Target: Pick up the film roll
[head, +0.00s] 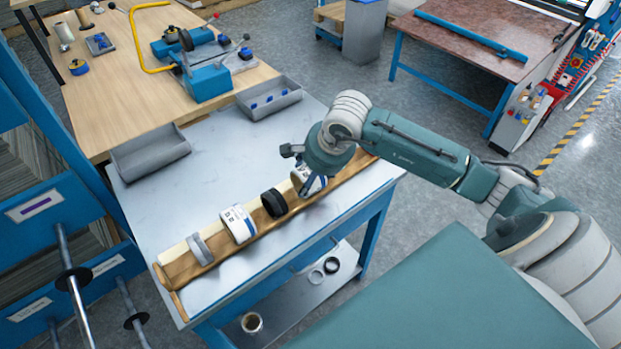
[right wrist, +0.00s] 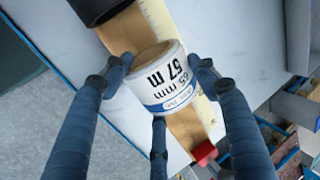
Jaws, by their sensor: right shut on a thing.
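The film roll (right wrist: 162,82) is white with a blue band and a label reading 65 mm 57 m. My right gripper (right wrist: 164,92) has its fingers around it, with fingertips against its sides. In the head view the roll (head: 306,178) shows partly behind the gripper (head: 310,186), at the right part of a wooden trough (head: 232,252). I cannot tell whether the roll touches the trough. My left gripper is not in view.
The trough also holds a black roll (head: 274,203), another white labelled roll (head: 238,224) and a grey ring (head: 200,249). Two grey bins (head: 150,150) (head: 268,97) stand along the table's far edge. The grey tabletop (head: 215,175) between is clear.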

